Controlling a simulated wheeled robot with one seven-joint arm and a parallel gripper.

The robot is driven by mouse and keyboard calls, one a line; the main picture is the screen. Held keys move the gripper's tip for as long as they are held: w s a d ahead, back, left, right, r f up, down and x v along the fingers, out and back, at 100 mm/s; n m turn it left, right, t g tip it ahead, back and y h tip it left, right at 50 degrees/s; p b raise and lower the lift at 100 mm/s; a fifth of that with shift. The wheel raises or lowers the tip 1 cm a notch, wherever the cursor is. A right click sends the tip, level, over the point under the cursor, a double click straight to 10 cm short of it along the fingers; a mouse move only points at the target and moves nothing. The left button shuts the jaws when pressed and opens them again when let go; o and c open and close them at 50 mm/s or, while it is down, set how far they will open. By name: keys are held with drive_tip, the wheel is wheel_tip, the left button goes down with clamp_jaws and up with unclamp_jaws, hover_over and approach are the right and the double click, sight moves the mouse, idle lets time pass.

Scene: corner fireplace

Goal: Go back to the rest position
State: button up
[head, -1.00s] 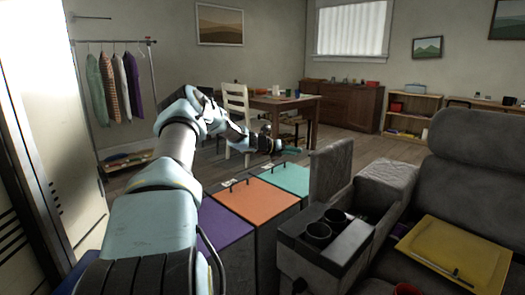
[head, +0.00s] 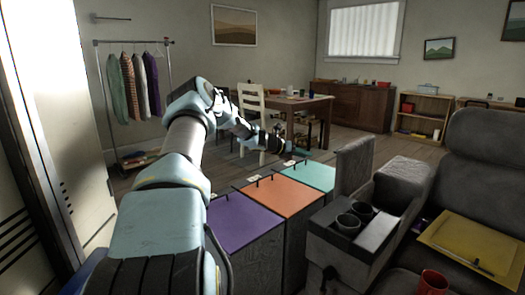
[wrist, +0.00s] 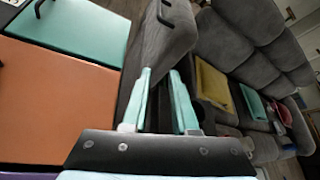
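My gripper (head: 287,150) is at the end of my outstretched arm in the head view, above the far end of the row of coloured lids. In the wrist view its two pale teal fingers (wrist: 160,72) stand apart with nothing between them. Behind the gap is the grey side of the sofa, which the fingers do not appear to grip.
Bins with purple (head: 243,220), orange (head: 285,195) and teal (head: 312,174) lids stand below my arm. To the right are a console with two cup holders (head: 348,222), a grey sofa (head: 480,165), a yellow folder (head: 470,240) and a red cup (head: 432,283). A clothes rack (head: 95,95) stands left.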

drive_tip(key=s+a+r+m+g+y+p, duration=0.1)
drive_tip(key=s+a+r+m+g+y, duration=0.1)
drive_tip(key=s+m, duration=0.55)
drive_tip(key=s+a+r+m+g+y+p, duration=0.1)
drive_tip(key=s+m+g+y+p, duration=0.15)
drive_tip(key=s+m, duration=0.5)
drive_tip(key=s+a+r+m+y+p, duration=0.1)
drive_tip(key=s+a+m, duration=0.4)
drive_tip(key=s, duration=0.5)
drive_tip(key=s+a+r+m+y+p, duration=0.1)
drive_tip(key=s+a+r+m+y, duration=0.2)
drive_tip(key=s+a+m, duration=0.2)
drive_tip(key=s+a+r+m+y+p, duration=0.1)
drive_tip(key=s+a+r+m+y, duration=0.2)
drive_tip(key=s+a, duration=0.7)
drive_tip(key=s+m, duration=0.2)
drive_tip(key=s, duration=0.4)
drive_tip(key=shift+a+m, duration=0.2)
drive_tip(key=shift+m, duration=0.1)
